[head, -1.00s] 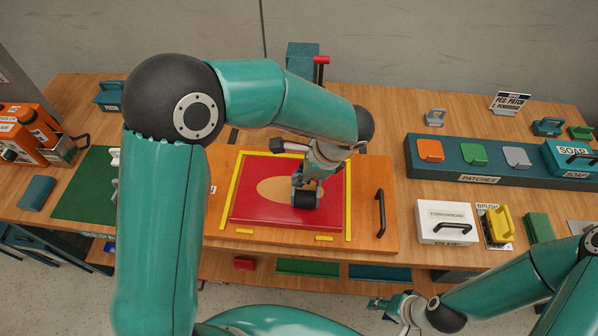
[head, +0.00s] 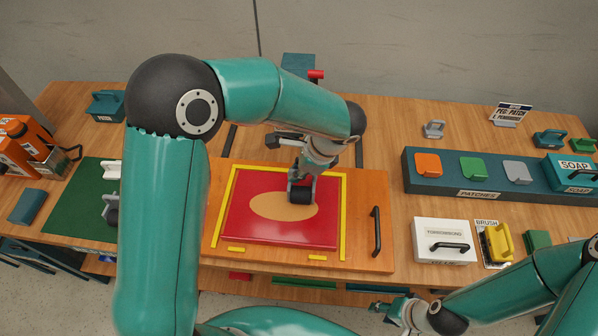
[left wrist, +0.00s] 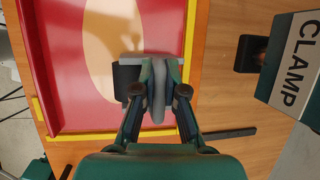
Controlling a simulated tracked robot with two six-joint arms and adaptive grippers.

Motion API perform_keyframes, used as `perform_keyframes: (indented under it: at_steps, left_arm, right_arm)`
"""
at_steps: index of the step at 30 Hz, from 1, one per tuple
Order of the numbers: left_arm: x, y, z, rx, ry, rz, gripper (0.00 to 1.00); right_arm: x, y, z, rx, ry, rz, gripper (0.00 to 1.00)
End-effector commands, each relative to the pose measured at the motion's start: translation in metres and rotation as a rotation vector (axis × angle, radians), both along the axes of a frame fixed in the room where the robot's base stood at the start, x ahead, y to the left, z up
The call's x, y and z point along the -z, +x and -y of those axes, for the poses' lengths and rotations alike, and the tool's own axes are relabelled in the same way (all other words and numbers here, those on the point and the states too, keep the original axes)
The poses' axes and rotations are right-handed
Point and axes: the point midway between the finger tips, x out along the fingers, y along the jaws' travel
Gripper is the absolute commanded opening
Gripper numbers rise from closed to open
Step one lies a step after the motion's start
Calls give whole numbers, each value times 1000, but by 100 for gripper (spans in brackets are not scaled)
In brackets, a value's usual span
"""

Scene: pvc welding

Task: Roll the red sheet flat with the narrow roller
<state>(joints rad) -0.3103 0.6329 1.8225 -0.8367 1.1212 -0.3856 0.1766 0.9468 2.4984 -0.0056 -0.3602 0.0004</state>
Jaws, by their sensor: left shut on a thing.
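The red sheet (head: 245,232), with a tan oval (head: 275,207) in its middle, lies inside a yellow-edged frame on an orange board. It also shows in the left wrist view (left wrist: 65,75). My left gripper (head: 308,175) is shut on the grey handle of the narrow roller (head: 300,196). The black roller is over the sheet's right part, at the oval's upper right; firm contact cannot be told. In the left wrist view the gripper (left wrist: 155,85) grips the grey handle, with the black roller (left wrist: 125,82) on its left. My right gripper (head: 382,307) is low at the front, apart from the sheet.
A black handle (head: 377,231) stands on the board's right side. A white box (head: 443,242), a yellow brush (head: 497,242) and a patches rack (head: 450,184) are further right. A green mat (head: 82,207) lies left. A CLAMP-labelled block (left wrist: 292,65) shows in the wrist view.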

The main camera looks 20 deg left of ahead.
Motion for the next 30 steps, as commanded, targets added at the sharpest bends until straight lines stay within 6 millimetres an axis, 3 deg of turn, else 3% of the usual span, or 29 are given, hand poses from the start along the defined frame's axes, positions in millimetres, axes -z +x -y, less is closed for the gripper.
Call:
perform_keyframes:
  at_steps: [3,30]
  left_arm:
    - [-28,0,1,1,-2,4,0]
    - [-82,-1,-1,-5,-2,-1,0]
  right_arm:
    - [-11,0,0,0,0,0,40]
    - [-53,0,0,0,0,0,40]
